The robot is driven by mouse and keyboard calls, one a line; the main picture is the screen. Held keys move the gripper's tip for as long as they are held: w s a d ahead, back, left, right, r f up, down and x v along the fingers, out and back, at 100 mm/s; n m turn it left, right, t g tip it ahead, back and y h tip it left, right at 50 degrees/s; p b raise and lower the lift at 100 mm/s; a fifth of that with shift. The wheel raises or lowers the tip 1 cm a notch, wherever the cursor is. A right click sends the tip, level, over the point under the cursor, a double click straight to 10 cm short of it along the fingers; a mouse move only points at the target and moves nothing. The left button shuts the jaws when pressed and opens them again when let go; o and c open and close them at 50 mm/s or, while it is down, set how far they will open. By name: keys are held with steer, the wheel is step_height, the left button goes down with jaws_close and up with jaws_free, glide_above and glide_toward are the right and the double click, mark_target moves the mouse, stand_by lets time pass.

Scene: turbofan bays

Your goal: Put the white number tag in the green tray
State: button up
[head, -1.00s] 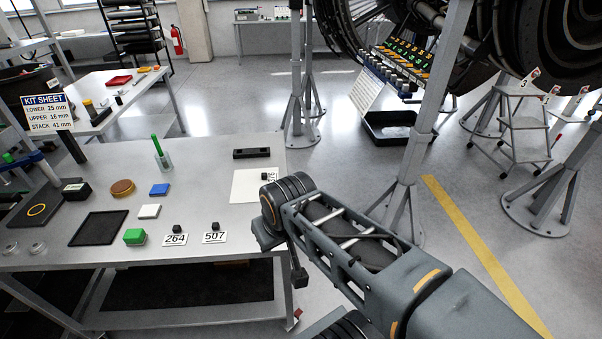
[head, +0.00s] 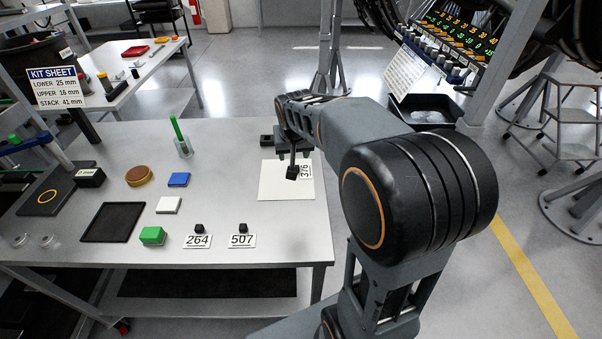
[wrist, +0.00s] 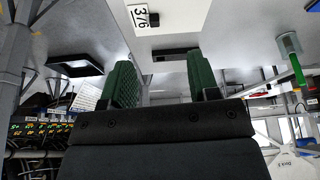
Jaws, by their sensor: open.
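A white number tag reading 376 (head: 306,170) lies on a white sheet on the near table, partly hidden by my arm. It also shows at the top of the wrist view (wrist: 143,17), with a small black knob on it. Two more white number tags, 264 (head: 197,241) and 507 (head: 242,240), lie near the table's front edge, each with a black knob. My gripper (wrist: 163,82) is open and empty, its green-padded fingers apart, with tag 376 beyond them in the wrist view. I see no clear green tray.
The near table holds a black tray (head: 112,222), a green block (head: 152,235), a white block (head: 168,205), a blue block (head: 179,179), a brown disc (head: 139,176) and a green peg in a clear holder (head: 182,147). A black bin (head: 425,112) stands on the floor behind.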

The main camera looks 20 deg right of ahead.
steer(key=w+d+f+m, duration=0.1)
steer(key=w+d+f, duration=0.2)
steer(key=w+f, duration=0.3)
glide_toward(302, 169)
steer(key=shift+w+a+f+h, duration=0.15)
steer(key=shift+w+a, duration=0.1)
steer(key=shift+a, duration=0.35)
steer(key=shift+w+a+r+h, duration=0.15)
steer(key=shift+w+a, duration=0.1)
steer(key=shift+a, duration=0.35)
steer(key=shift+p+x, duration=0.6)
steer(key=shift+x, duration=2.85)
steer(key=shift+s, duration=0.1)
jaws_close()
steer(key=shift+r, duration=0.1)
